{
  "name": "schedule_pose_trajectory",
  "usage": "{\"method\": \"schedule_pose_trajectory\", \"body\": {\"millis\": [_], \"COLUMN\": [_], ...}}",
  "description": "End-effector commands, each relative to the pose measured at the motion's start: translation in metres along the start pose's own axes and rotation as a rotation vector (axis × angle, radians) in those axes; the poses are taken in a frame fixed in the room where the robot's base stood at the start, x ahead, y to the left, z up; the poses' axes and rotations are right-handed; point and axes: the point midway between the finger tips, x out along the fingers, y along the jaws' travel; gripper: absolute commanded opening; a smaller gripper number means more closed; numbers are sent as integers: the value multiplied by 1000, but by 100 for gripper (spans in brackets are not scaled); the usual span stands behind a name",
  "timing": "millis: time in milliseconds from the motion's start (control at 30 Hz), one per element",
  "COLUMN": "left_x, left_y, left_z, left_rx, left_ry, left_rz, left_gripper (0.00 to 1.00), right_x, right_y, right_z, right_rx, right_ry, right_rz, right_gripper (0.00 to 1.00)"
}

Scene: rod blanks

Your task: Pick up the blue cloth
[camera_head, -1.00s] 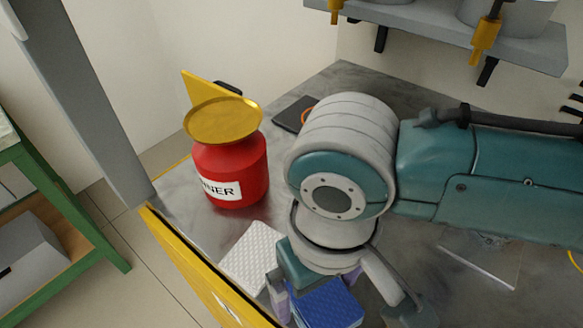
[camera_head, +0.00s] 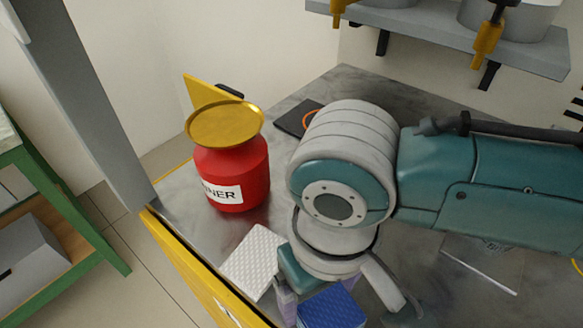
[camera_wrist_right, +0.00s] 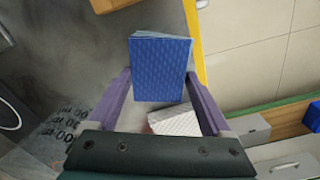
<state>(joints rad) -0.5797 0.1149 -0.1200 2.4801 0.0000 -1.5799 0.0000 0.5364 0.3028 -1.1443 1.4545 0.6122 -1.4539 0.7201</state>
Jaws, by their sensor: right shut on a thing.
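The blue cloth (camera_head: 333,309) is a folded, textured pad at the bottom of the head view, partly cut off by the frame edge. In the right wrist view the blue cloth (camera_wrist_right: 160,68) lies between the two purple fingers, which touch its left and right sides. My right gripper (camera_wrist_right: 158,77) is shut on it, pointing down over the table. I cannot tell whether the cloth is clear of the table. My left gripper is not in view.
A white folded cloth (camera_head: 253,262) lies beside the blue one near the yellow table edge (camera_head: 190,265). A red container (camera_head: 232,178) with a yellow lid stands behind it. A dark flat item (camera_head: 297,119) lies farther back. A grey shelf (camera_head: 440,38) overhangs the back.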

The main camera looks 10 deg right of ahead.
Motion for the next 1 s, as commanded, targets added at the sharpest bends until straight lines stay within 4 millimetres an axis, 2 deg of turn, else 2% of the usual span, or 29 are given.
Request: {"method": "schedule_pose_trajectory", "body": {"millis": [167, 367, 467, 800, 1000], "left_x": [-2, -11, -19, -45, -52], "left_y": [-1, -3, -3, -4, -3], "left_z": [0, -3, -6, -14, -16], "left_rx": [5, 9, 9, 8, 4], "left_ry": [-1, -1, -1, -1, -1], "left_rz": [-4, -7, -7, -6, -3], "left_gripper": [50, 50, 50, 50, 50], "right_x": [-3, -27, -50, -149, -186], "right_y": [0, 0, 0, 0, 0], "right_z": [0, -1, -1, -1, -1], "right_rx": [0, 0, -1, -2, 0], "right_ry": [1, 2, 4, 6, 3], "right_rz": [-1, -1, -2, -2, -2], "right_gripper": [22, 22, 22, 22, 22]}}
